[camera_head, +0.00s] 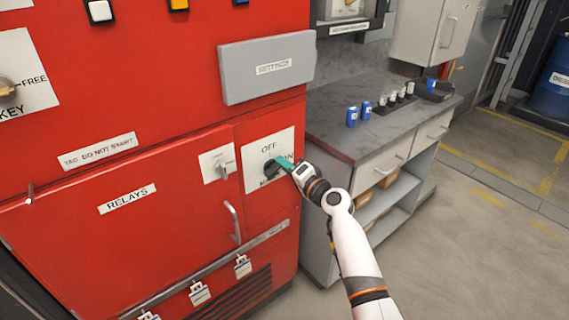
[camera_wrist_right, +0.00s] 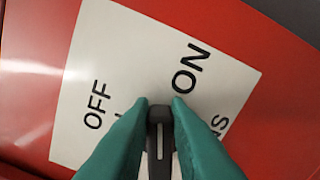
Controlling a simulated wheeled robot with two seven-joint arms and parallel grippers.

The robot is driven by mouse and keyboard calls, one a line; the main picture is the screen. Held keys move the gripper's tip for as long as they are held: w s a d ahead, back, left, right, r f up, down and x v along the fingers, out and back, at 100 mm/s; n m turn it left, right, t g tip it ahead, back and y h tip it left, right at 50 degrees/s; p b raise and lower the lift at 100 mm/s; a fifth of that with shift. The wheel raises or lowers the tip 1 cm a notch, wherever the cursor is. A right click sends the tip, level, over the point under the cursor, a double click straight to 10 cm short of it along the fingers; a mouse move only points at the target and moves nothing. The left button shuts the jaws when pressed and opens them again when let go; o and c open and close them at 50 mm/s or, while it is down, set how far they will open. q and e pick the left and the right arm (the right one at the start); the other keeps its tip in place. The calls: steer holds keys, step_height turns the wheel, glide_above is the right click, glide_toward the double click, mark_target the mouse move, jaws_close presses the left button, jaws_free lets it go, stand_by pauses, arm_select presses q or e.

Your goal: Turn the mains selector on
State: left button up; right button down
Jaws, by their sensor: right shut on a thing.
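The mains selector is a dark handle (camera_wrist_right: 158,125) on a white plate (camera_head: 284,140) lettered OFF and ON, on the red cabinet's front. My right gripper (camera_head: 279,164) is at this plate and partly covers the handle and lettering in the head view. In the right wrist view, its two teal fingers (camera_wrist_right: 159,104) are shut on the handle from both sides. There, the handle's tip lies between the words OFF and ON; its exact setting is hard to tell. The word at the plate's lower edge is mostly hidden. My left gripper is not in view.
A smaller switch (camera_head: 222,166) is left of the selector plate. A door handle (camera_head: 234,222) sticks out below it, and a grey box (camera_head: 268,67) juts out above. A grey workbench (camera_head: 345,130) with blue cans stands to the right. Open floor (camera_head: 470,260) lies at right.

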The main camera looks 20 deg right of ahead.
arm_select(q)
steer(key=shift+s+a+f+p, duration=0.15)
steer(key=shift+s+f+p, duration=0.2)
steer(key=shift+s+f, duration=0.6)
arm_select(e)
steer(key=shift+d+f+m, duration=0.1)
steer(key=shift+f+m, duration=0.2)
steer(key=shift+m, duration=0.85)
steer(key=shift+f+m, duration=0.3)
steer(key=shift+m, duration=0.85)
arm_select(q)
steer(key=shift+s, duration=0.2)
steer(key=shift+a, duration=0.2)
arm_select(e)
steer(key=c, duration=1.4)
jaws_free()
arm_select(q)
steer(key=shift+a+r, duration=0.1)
arm_select(e)
steer(key=shift+o, duration=0.2)
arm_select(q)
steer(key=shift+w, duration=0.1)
